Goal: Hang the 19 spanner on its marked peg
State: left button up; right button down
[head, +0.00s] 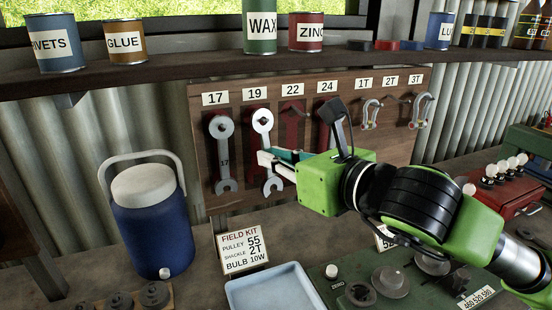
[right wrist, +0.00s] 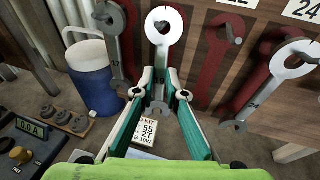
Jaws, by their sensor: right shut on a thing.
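The 19 spanner (head: 263,122) is pale grey and upright, ring end up, under the "19" label (head: 257,93) on the brown peg board (head: 350,88). In the right wrist view its ring (right wrist: 153,31) has the dark peg (right wrist: 163,27) showing within its hole. I cannot tell how far the peg passes through. My right gripper (head: 266,160) is shut on the spanner's shank, below the ring; its fingertips also show in the right wrist view (right wrist: 160,88). The spanner's open jaw (head: 272,186) hangs below the fingers. My left gripper is out of view.
The 17 spanner (head: 222,128) hangs just left. The "22" place shows a bare red outline (head: 291,128). The 24 spanner (head: 323,138) is partly behind my right arm. A blue cooler (head: 150,225) and a field kit card (head: 243,249) stand below the board.

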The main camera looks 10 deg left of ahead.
dwell(0.3)
jog(key=c, duration=2)
grip_release()
jog(key=shift+o, duration=0.2)
